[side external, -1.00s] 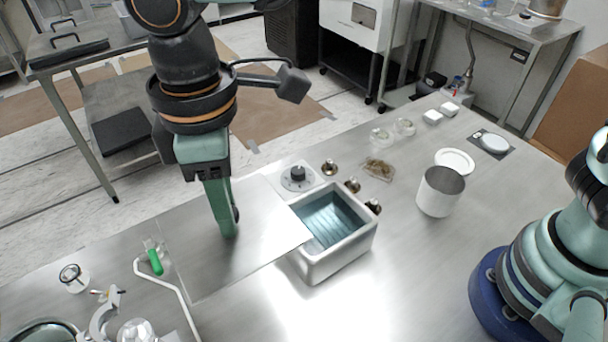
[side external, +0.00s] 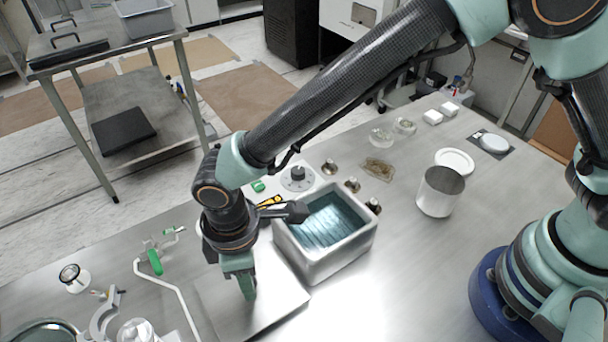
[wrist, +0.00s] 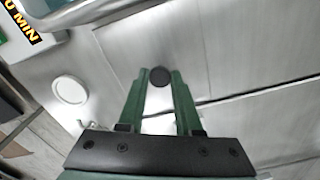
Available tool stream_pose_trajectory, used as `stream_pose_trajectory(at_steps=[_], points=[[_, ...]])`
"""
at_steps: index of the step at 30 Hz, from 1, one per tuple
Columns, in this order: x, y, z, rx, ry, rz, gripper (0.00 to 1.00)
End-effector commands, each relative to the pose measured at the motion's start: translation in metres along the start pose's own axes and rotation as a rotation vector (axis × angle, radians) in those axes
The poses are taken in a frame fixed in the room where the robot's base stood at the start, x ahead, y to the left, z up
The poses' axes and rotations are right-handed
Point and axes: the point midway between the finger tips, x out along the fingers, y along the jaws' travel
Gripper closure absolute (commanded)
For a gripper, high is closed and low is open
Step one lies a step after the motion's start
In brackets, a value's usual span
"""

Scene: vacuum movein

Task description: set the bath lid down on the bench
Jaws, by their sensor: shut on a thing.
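The bath lid (side external: 280,300) is a flat steel sheet with a dark round knob (wrist: 160,76). In the side view it lies level, low over the bench (side external: 400,285), in front and to the left of the bath (side external: 335,262). I cannot tell whether it touches the bench. My gripper (side external: 247,294) points down at the lid's middle. In the wrist view my gripper (wrist: 160,74) has its fingers on both sides of the knob, shut on it. The white bath is uncovered, and blue water shows inside.
A bent white rod (side external: 172,290) and a green-handled fitting (side external: 155,262) lie left of the lid. A yellow-and-black label (side external: 270,202) is behind my wrist. The bench's front middle is clear.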

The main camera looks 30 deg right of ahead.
Motion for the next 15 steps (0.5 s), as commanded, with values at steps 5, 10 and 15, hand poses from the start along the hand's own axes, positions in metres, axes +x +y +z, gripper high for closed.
stream_pose_trajectory(at_steps=[5,10,15], points=[[0.017,0.0,0.0,0.0,0.001,0.0,1.0],[0.017,0.0,-0.001,0.0,0.003,0.001,1.0],[0.019,0.0,-0.001,0.0,0.002,0.0,1.0]])
